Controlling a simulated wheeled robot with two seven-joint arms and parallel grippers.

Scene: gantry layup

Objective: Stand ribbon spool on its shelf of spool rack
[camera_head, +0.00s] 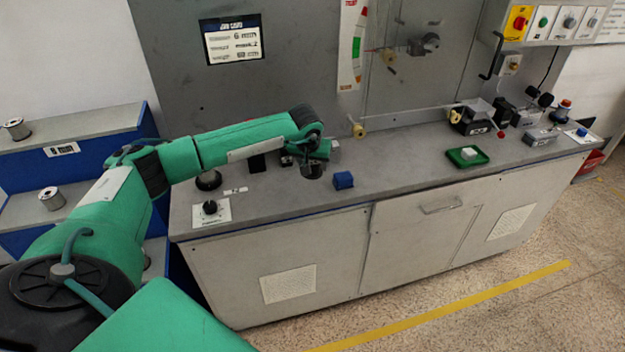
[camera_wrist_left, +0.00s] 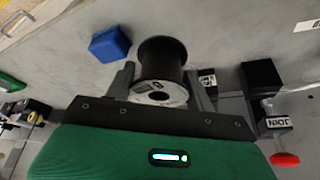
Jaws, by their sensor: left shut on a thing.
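My left gripper (camera_head: 316,164) is over the bench top, in front of the grey back panel. In the left wrist view the gripper (camera_wrist_left: 160,88) is shut on a black spool with a pale labelled end, which I take as the ribbon spool (camera_wrist_left: 162,62). In the head view the spool (camera_head: 312,172) shows as a small dark shape under the wrist, partly hidden. The spool rack (camera_head: 85,125) stands at the left, with grey stepped shelves and blue sides. One spool (camera_head: 17,130) is on its upper shelf and another (camera_head: 52,199) on a lower one. My right gripper is not in view.
A blue block (camera_head: 343,181) lies on the bench (camera_head: 390,185) just right of the gripper. A black knob (camera_head: 210,207) and a dark round thing (camera_head: 208,180) are at the bench's left end. A green tray (camera_head: 468,157) and small devices are further right.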

